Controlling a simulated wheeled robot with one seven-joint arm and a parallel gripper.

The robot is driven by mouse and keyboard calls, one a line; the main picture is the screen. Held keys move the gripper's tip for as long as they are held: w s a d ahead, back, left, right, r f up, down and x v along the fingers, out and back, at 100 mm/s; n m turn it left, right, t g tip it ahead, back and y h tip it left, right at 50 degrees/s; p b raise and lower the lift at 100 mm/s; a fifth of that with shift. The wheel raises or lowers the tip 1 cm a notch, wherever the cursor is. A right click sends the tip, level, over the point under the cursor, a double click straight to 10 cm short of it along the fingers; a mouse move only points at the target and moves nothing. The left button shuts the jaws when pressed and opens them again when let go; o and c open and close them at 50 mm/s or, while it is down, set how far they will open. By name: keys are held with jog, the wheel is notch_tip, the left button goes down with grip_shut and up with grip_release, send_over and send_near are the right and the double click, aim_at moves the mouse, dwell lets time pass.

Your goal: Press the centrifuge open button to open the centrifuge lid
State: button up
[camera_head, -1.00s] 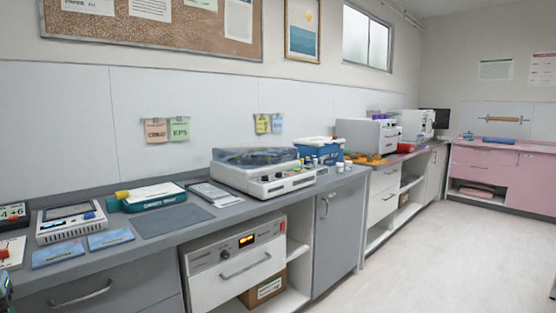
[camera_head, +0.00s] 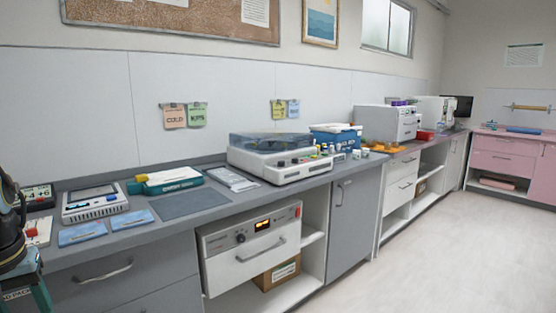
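The centrifuge (camera_head: 304,174) appears to be the white benchtop device with a low, smoky see-through lid (camera_head: 270,142), on the grey counter (camera_head: 215,228) right of the picture's middle. Its lid looks shut. Its sloped front panel (camera_head: 297,171) carries small controls, too small to tell which is the open button. My gripper does not show clearly in this view. A dark, rounded shape (camera_head: 10,222) stands at the left edge, cut off by the frame; I cannot tell what it is.
Left of the centrifuge lie a clipboard (camera_head: 232,179), a grey mat (camera_head: 190,204) and a teal-and-white box (camera_head: 165,181). Small bottles (camera_head: 330,150) and a blue bin (camera_head: 336,138) stand to its right. Below is a drawer unit (camera_head: 250,245). The floor (camera_head: 450,255) at right is clear.

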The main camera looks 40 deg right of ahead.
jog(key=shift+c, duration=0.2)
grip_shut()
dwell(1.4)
